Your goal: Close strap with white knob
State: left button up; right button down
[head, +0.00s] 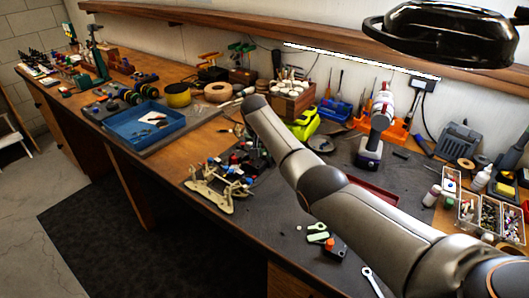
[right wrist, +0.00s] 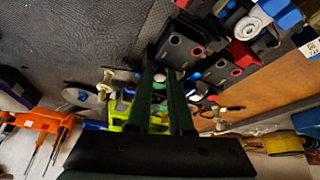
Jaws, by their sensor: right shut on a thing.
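The racecar chassis (head: 232,168), a cluster of black, red and blue parts, is on the workbench, left of my right forearm in the head view. In the right wrist view my right gripper (right wrist: 161,73) reaches in among black parts with red rings (right wrist: 183,52). Its two dark green fingers are shut on the small white knob (right wrist: 160,77), which shows between their tips. The strap cannot be told apart from the dark parts around it. In the head view the fingers are hard to make out beside the arm. My left gripper is not in view.
A pale slotted frame (head: 208,190) stands near the bench's front edge. A blue tray (head: 143,133) lies to the left. Bare mat (head: 265,215) lies in front of the arm.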

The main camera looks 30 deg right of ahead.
jog(key=shift+f, duration=0.1)
jog(key=c, duration=0.8)
grip_release()
jog(key=shift+v, duration=0.8)
jog(key=v, duration=1.1)
jog(key=shift+s, duration=0.1)
